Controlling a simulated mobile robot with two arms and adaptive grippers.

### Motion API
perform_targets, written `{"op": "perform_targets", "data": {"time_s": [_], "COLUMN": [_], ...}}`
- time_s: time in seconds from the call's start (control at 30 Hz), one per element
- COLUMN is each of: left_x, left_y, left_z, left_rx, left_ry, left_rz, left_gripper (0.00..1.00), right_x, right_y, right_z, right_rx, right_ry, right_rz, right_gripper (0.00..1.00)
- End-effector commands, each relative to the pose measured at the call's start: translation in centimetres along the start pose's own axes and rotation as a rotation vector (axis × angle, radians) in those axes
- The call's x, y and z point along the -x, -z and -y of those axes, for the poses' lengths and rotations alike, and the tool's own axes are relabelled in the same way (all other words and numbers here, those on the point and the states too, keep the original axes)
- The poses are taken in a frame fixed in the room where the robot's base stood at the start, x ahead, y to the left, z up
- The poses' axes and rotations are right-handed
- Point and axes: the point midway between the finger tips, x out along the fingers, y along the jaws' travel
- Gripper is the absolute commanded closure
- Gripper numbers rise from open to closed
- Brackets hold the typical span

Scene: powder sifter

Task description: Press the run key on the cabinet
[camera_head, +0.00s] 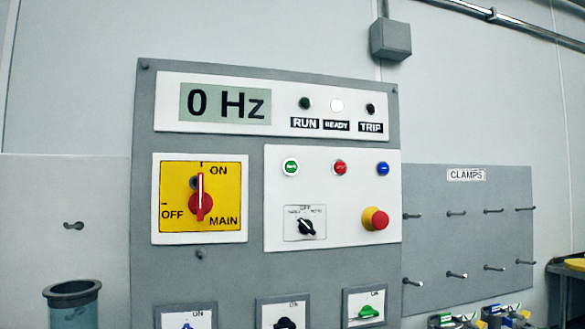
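The grey cabinet (200,275) stands in the middle of the head view. Its white key panel (315,195) has a green key (291,167), a red key (340,168) and a blue key (383,169) in a row; their lettering is too small to read surely. The green key's face is unobstructed. Above, the display (225,103) reads 0 Hz. The RUN lamp (305,103) and TRIP lamp (370,109) are dark, and the READY lamp (337,105) is bright white. Neither of my grippers is in view.
A yellow main switch (200,198) points to ON. A red mushroom button (376,219) and a black selector (307,228) sit below the keys. A pegboard marked CLAMPS (467,230) is at right. A bluish cylinder (73,305) stands at lower left.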

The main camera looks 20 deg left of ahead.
Motion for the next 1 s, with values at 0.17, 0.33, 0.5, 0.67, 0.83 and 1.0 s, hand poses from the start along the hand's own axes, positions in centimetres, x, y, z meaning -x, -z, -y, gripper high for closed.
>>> {"op": "perform_targets", "data": {"time_s": [0.17, 0.33, 0.5, 0.67, 0.83, 1.0], "left_x": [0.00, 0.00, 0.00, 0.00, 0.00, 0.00], "left_y": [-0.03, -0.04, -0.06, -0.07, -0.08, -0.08], "left_z": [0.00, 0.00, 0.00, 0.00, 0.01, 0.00], "left_rx": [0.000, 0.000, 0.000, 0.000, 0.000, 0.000], "left_ry": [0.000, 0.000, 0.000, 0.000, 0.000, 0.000], "left_rz": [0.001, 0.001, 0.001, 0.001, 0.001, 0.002], "left_gripper": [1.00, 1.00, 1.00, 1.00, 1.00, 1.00], "right_x": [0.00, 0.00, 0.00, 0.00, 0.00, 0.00], "right_y": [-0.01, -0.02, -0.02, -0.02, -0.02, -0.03], "right_z": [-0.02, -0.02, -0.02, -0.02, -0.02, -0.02], "right_rx": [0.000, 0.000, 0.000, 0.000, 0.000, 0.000], "right_ry": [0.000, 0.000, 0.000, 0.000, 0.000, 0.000], "right_rz": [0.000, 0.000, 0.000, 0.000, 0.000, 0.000], "right_gripper": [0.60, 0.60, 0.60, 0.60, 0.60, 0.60]}}
